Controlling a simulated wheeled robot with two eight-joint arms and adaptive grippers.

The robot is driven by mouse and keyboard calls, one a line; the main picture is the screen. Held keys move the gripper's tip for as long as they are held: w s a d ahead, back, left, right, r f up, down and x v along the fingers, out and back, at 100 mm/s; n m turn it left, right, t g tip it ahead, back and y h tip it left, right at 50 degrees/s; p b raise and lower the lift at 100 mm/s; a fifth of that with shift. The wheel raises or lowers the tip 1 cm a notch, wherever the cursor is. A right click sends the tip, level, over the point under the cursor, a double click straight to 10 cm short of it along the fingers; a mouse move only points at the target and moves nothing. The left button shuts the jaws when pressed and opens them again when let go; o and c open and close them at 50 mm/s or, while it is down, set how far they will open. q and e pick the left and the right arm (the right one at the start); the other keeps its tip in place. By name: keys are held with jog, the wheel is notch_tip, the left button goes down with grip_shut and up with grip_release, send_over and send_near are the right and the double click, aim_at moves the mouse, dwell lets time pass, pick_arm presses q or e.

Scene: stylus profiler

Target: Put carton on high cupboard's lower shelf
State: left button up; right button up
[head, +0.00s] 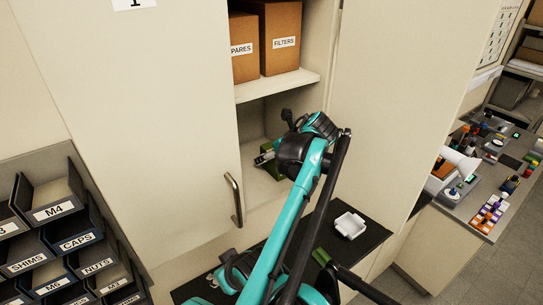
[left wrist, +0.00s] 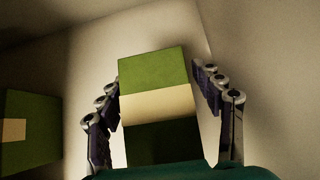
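A green carton with a cream band (left wrist: 157,105) stands between the fingers of my left gripper (left wrist: 160,95) in the left wrist view. The left fingers are close along one side; a narrow pale gap shows on the right, so the gripper looks open around it. In the head view my left gripper (head: 266,157) is inside the high cupboard's lower compartment, with a bit of green carton (head: 273,172) beside it, mostly hidden by my arm. The lower shelf (head: 258,203) is partly visible. Whether the carton rests fully on it is hard to see.
A second green carton (left wrist: 28,132) stands at left in the wrist view. The upper shelf (head: 280,84) holds brown boxes, one labelled FILTERS (head: 282,42). Cupboard doors stand left (head: 150,110) and right (head: 405,100).

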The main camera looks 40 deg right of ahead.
pick_arm(q)
jog(key=shift+w+a+r, duration=0.1)
jog(key=shift+a, duration=0.15)
jog(key=d+b+v, duration=0.1)
jog(key=v, duration=1.1)
jog(key=shift+a, duration=0.4)
jog(key=shift+r, duration=0.15)
